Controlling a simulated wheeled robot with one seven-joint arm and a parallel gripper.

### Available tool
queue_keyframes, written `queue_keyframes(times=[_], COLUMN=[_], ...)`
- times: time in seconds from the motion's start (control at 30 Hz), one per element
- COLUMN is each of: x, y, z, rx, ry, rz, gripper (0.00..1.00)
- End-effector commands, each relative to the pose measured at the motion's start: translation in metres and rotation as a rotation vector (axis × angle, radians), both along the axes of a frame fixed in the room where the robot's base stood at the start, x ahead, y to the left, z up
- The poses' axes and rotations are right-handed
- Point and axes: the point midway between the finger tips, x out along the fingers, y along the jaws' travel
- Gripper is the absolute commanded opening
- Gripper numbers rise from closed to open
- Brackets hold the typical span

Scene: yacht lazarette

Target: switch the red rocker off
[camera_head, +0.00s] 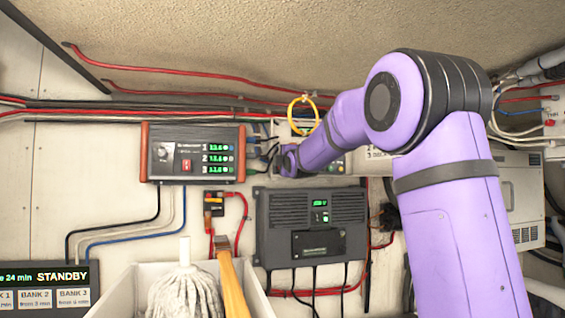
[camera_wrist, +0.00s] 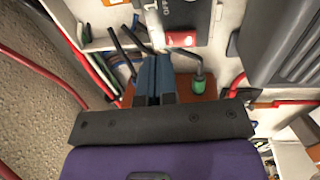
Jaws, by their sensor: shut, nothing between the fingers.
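In the head view a small red rocker (camera_head: 187,166) sits on the dark box (camera_head: 205,133) with orange-red ends and lit green readouts. In the wrist view a bright red rocker (camera_wrist: 182,39) sits on a pale unit above and right of my fingertips. I cannot tell if both views show the same rocker, nor which way either is tipped. My gripper (camera_head: 280,165) is at the wall, to the right of the dark box and apart from its rocker. In the wrist view my gripper (camera_wrist: 154,62) is shut and empty, with its tips short of the rocker there.
Black cables (camera_wrist: 122,45) and a green-ended plug (camera_wrist: 198,86) lie close to my fingers. A grey finned unit (camera_head: 312,205) hangs below my gripper. A yellow ring (camera_head: 302,115) hangs above. A white bin (camera_head: 120,295) holds a mop (camera_head: 184,290). My arm hides part of the wall.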

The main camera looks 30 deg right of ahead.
Motion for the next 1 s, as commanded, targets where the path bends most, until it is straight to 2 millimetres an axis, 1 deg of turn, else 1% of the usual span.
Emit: queue_keyframes(times=[0.07, 0.37, 0.73, 0.9, 1.0], x=[-0.001, -0.033, -0.083, -0.094, -0.097], y=[-0.002, 0.008, 0.021, 0.025, 0.026], z=[0.0, 0.005, 0.01, 0.011, 0.012], rx=[0.001, 0.003, 0.003, 0.002, 0.001], ry=[0.002, 0.001, 0.002, 0.004, 0.004], rz=[0.0, 0.0, -0.001, -0.001, -0.001], gripper=[0.0, 0.0, 0.0, 0.0, 0.0])
